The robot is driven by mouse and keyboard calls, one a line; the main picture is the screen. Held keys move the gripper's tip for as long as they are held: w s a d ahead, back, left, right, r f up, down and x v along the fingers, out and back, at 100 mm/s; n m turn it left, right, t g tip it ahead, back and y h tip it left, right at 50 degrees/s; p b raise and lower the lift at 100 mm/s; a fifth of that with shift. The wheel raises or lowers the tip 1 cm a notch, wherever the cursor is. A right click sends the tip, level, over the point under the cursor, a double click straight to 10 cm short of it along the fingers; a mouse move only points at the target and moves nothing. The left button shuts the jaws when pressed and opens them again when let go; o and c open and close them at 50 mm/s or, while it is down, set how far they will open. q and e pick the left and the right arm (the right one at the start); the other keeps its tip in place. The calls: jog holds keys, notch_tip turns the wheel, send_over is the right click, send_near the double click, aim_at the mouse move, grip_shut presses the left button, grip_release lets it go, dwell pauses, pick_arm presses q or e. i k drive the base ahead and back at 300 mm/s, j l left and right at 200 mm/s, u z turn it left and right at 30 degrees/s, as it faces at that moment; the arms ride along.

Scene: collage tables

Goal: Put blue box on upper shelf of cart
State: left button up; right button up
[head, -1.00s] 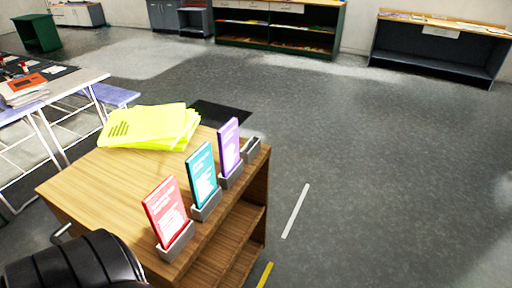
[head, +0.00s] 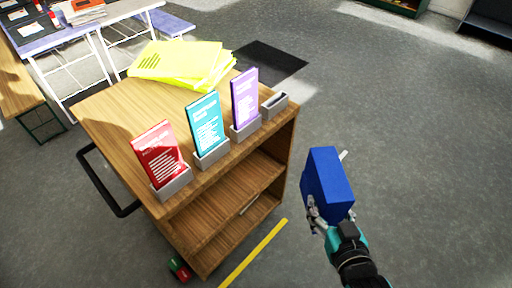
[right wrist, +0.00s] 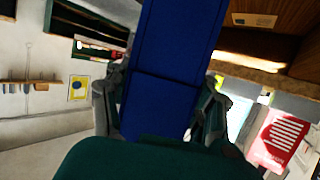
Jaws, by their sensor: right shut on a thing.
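The blue box (head: 328,184) is held upright in the air to the right of the cart in the head view. My right gripper (head: 328,216) is shut on its lower part. In the right wrist view the blue box (right wrist: 172,70) fills the middle, between the two fingers of my right gripper (right wrist: 160,105). The wooden cart (head: 110,105) stands left of the box, with its open shelf side facing the box. Its upper shelf (head: 225,195) below the top looks empty where I see it; a lower shelf (head: 240,225) lies under it. My left gripper is not in view.
On the cart top are yellow papers (head: 180,62) and red (head: 158,152), teal (head: 205,122) and purple (head: 244,97) booklets in grey holders along the near edge. A black handle (head: 105,190) juts out left. A small red and green thing (head: 179,270) lies by the cart's base.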

aim_at(196, 208)
jog(key=l+u, duration=0.95)
jog(key=k+l+u, duration=0.2)
jog(key=l+u, duration=0.25)
jog(key=l, duration=0.05)
